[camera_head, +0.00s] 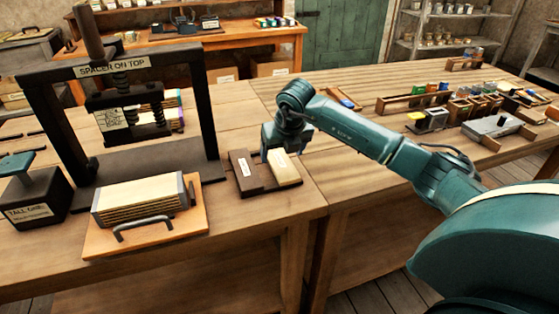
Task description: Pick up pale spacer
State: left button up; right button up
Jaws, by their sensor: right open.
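My right gripper (274,153) points down over the far end of the pale spacer. Its jaws are open, and whether a fingertip touches the spacer cannot be told. The gripper hides part of the spacer's far end. My left gripper is not in view.
A black block (35,205) stands far left. Small trays and boxes (430,120) line the right table.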

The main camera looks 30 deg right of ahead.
aim_at(279, 162)
jog(key=shift+x, duration=1.5)
jog(key=shift+r, duration=0.1)
jog(key=shift+c, duration=0.4)
jog(key=shift+w, duration=0.1)
jog(key=c, duration=1)
